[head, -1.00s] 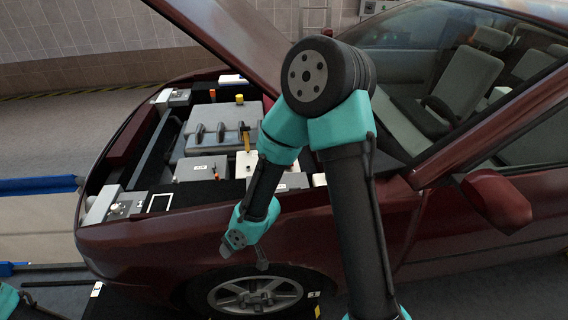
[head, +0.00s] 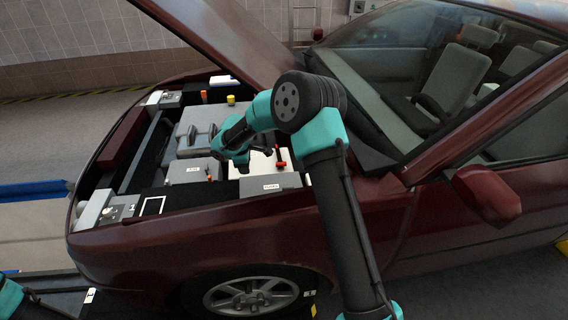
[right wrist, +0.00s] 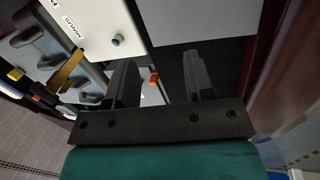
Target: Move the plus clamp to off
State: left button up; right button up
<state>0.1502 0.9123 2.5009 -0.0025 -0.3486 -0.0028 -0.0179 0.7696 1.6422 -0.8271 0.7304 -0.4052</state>
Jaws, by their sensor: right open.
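A small red piece (head: 281,158), which looks like the plus clamp, sits on the right part of a white box (head: 258,164) in the engine bay. In the right wrist view a red-orange piece (right wrist: 153,79), likely the same one, shows between my fingers and beyond them. My right gripper (head: 256,153) hangs over the white box, left of the red piece. In the right wrist view its two fingers (right wrist: 160,68) are apart with nothing held. I cannot tell the clamp's exact position. Only a bit of my left arm shows at the lower left; its gripper is outside the view.
A grey labelled box (head: 270,184) stands in front of the white box, and another (head: 190,170) to its left. The grey engine cover (head: 190,130) lies behind. A yellow cap (head: 231,99) is at the back. The raised hood (head: 215,40) slopes overhead, and the fender (head: 180,235) bounds the front.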

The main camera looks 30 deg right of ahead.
aim_at(281, 163)
jog(key=w+d+r+g+h, duration=0.1)
jog(key=w+d+r+h, duration=0.2)
jog(key=d, duration=0.7)
jog(key=shift+w+d+r+n, duration=0.4)
jog(key=shift+w+r, duration=0.15)
jog(key=shift+r, duration=0.15)
jog(key=x, duration=1.7)
jog(key=shift+s+d+f, duration=0.15)
jog(key=shift+d, duration=0.1)
grip_shut()
